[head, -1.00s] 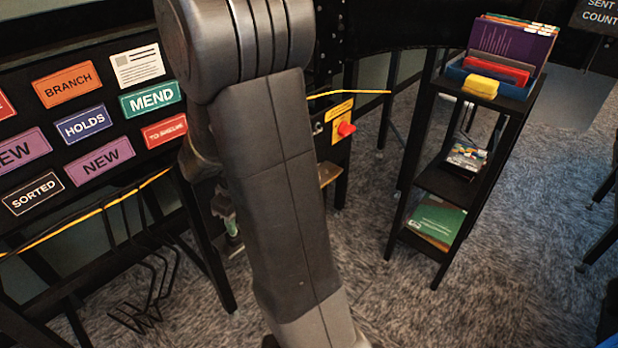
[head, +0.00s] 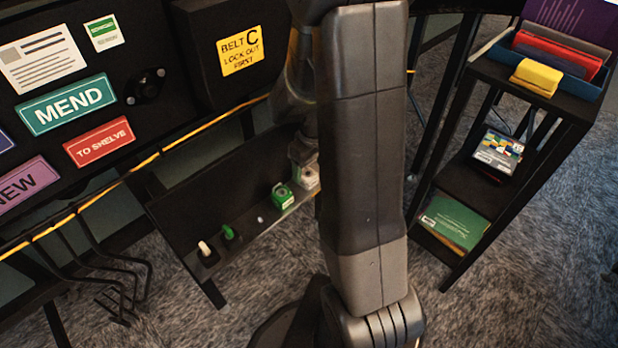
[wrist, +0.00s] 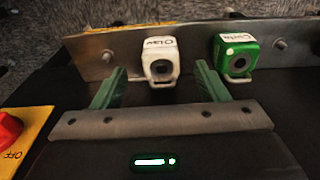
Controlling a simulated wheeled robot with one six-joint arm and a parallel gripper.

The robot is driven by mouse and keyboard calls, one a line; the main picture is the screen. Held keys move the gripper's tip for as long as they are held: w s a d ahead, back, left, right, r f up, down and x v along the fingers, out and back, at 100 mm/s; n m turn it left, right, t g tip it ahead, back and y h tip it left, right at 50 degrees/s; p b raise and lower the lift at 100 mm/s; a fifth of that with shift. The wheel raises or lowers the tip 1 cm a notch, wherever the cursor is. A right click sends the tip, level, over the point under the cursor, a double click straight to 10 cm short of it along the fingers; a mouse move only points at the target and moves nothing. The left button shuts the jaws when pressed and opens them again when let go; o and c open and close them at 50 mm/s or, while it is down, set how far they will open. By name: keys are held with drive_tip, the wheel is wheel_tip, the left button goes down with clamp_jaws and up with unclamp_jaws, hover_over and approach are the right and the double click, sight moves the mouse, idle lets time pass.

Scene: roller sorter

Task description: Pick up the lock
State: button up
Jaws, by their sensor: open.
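Two small box-shaped locks sit along a metal strip in the wrist view. The white lock (wrist: 160,57), with a black handwritten label and a dark round face, lies between my fingertips. The green lock (wrist: 236,58), with a white label, is to its right, outside the fingers. Each has a thin metal loop at its lower edge. My gripper (wrist: 160,69) is open, its green fingers on either side of the white lock with gaps. In the head view the white lock (head: 307,178) is partly hidden by my arm, beside the green lock (head: 282,195).
A dark shelf (head: 190,207) also carries a green item (head: 229,232) and a white-topped item (head: 205,248). A red OFF button (wrist: 9,128) on a yellow plate is at the wrist view's left. A black shelf rack (head: 470,185) stands at right.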

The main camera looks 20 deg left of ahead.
sight(308, 173)
drive_tip(key=f, duration=0.3)
drive_tip(key=shift+a+f+b, duration=0.15)
drive_tip(key=shift+a+b, duration=0.05)
drive_tip(key=shift+b, duration=0.1)
drive_tip(key=c, duration=1.1)
drive_tip(key=shift+r, duration=0.2)
drive_tip(key=shift+c, duration=0.3)
drive_tip(key=shift+r+p, duration=0.3)
drive_tip(key=shift+r, duration=0.3)
wheel_tip(308, 173, up, 2)
drive_tip(key=shift+r+p, duration=0.15)
drive_tip(key=shift+p, duration=0.3)
drive_tip(key=s+d, duration=0.3)
drive_tip(key=d, duration=0.5)
drive_tip(key=s+d, duration=0.4)
drive_tip(key=d, duration=0.4)
drive_tip(key=shift+d+r+p, duration=0.15)
drive_tip(key=shift+r+p, duration=0.95)
drive_tip(key=shift+d+r+p, duration=0.15)
drive_tip(key=shift+r+p, duration=0.9)
drive_tip(key=shift+p, duration=0.05)
